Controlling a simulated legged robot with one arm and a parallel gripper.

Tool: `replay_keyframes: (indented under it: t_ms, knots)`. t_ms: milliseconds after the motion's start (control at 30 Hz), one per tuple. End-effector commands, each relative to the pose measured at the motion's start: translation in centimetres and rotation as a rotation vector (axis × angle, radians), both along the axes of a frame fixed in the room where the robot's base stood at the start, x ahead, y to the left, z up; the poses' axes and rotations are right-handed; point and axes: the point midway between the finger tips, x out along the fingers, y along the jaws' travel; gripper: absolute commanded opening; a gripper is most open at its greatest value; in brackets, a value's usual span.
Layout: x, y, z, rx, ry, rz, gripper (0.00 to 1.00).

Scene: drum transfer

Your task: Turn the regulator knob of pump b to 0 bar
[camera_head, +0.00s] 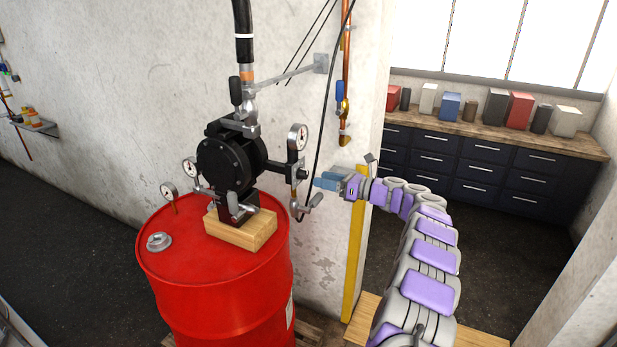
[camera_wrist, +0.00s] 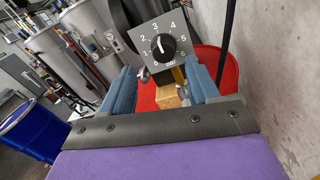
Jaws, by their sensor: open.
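A dark dial plate with numbers up to 6 and a "bar" label (camera_wrist: 136,41) faces my wrist camera. The black regulator knob (camera_wrist: 163,47) sits at its middle. Its white mark points up and slightly left, roughly toward 3; the exact reading is hard to tell. In the head view the regulator (camera_head: 303,174) is on the right of the black pump (camera_head: 230,160), below a gauge (camera_head: 298,138). No "b" label is legible. My gripper (camera_head: 320,181) is just right of the regulator. Its blue fingers (camera_wrist: 161,86) are apart and empty, with the knob beyond their tips.
The pump stands on a wooden block (camera_head: 241,232) on a red drum (camera_head: 215,285). A black cable (camera_head: 321,130) hangs close to the gripper. A yellow-edged wall end (camera_head: 354,250) is behind the arm. A blue drum (camera_wrist: 32,130) stands at left in the wrist view.

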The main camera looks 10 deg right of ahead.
Motion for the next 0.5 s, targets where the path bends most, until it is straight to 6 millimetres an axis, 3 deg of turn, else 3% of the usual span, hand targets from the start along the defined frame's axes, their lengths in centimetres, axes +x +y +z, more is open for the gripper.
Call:
replay_keyframes:
  t_ms: [200, 500]
  knots:
    - [2.3, 2.1, -0.4, 0.007, 0.001, -0.004, 0.60]
    - [3.9, 4.6, -0.2, 0.008, 0.000, -0.002, 0.60]
